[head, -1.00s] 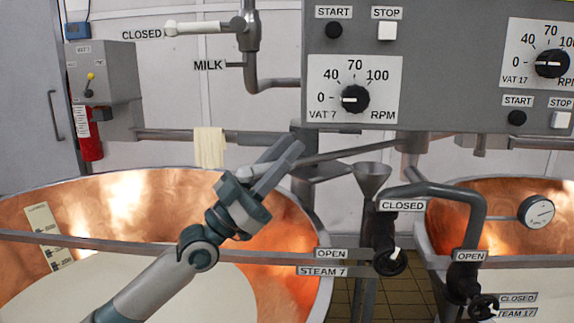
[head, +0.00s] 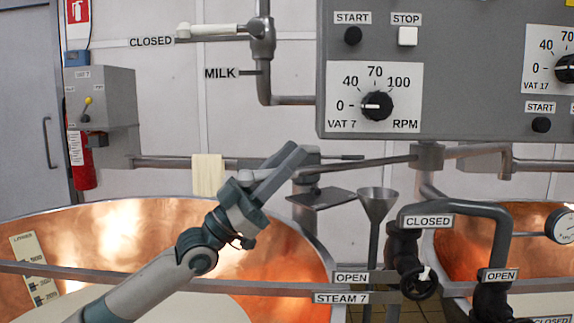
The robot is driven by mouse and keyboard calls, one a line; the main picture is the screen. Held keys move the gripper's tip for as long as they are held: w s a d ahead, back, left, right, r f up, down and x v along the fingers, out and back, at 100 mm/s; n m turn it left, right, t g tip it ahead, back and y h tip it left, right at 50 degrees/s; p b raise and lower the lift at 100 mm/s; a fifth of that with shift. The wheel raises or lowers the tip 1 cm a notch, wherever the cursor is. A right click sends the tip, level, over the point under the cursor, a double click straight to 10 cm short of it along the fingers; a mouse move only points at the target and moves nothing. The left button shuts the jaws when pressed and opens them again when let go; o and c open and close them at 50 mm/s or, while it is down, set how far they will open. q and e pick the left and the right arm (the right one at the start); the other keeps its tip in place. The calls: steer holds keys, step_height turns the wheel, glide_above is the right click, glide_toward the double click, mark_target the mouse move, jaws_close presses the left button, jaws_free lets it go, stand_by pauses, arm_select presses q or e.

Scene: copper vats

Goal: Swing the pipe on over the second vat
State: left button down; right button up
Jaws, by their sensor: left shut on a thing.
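The swing pipe (head: 365,164) is a thin grey tube that runs from a joint under the control panel leftward to my left gripper. My left gripper (head: 283,168) is shut on the pipe near its left end, and its fingers hide part of it. The gripper and this end of the pipe appear over the right part of the left copper vat (head: 120,228). The second vat (head: 455,262) is at the right, partly hidden by valves and piping. My right gripper is not in view.
A funnel (head: 377,203) and a flat grey plate (head: 320,198) stand between the vats. Valve pipework (head: 455,212) rises in front of the second vat. The control panel (head: 460,60) hangs above. A towel (head: 208,174) hangs on the back rail.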

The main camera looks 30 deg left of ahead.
arm_select(q)
steer(key=shift+a+r, duration=0.25)
steer(key=shift+a, duration=0.05)
steer(key=c, duration=1.6)
jaws_free()
steer(key=shift+w, duration=0.15)
steer(key=shift+w+a+f, duration=0.15)
steer(key=shift+a+f, duration=0.1)
steer(key=shift+d, duration=0.1)
steer(key=shift+d, duration=0.1)
